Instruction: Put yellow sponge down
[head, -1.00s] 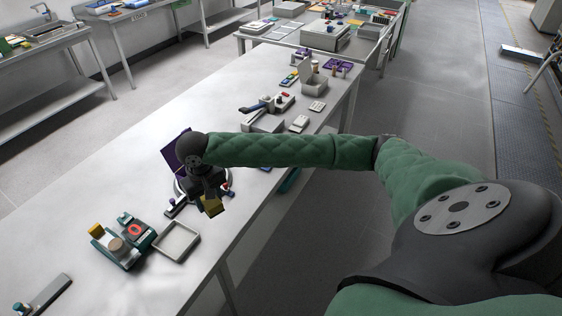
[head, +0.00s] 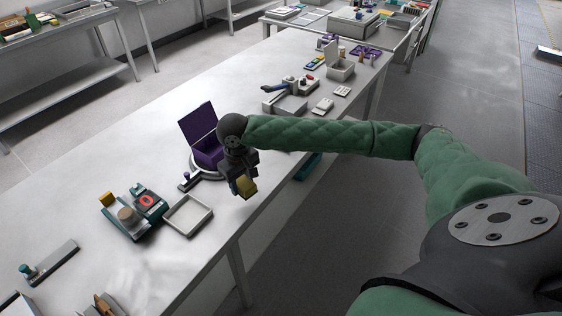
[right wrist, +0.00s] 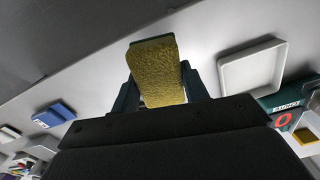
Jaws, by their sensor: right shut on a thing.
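The yellow sponge (head: 246,186) is held in my right gripper (head: 241,184), near the front edge of the table (head: 130,268). In the right wrist view the sponge (right wrist: 157,72) sits between the two dark fingers of the right gripper (right wrist: 155,88), which is shut on it. The head view suggests it is above the table edge, though its height is hard to tell. My left gripper is in neither view.
A shallow white tray (head: 188,216) lies left of the gripper, beside a teal device (head: 135,212). An open purple box (head: 205,142) stands behind the gripper. Bare table lies in front of the tray.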

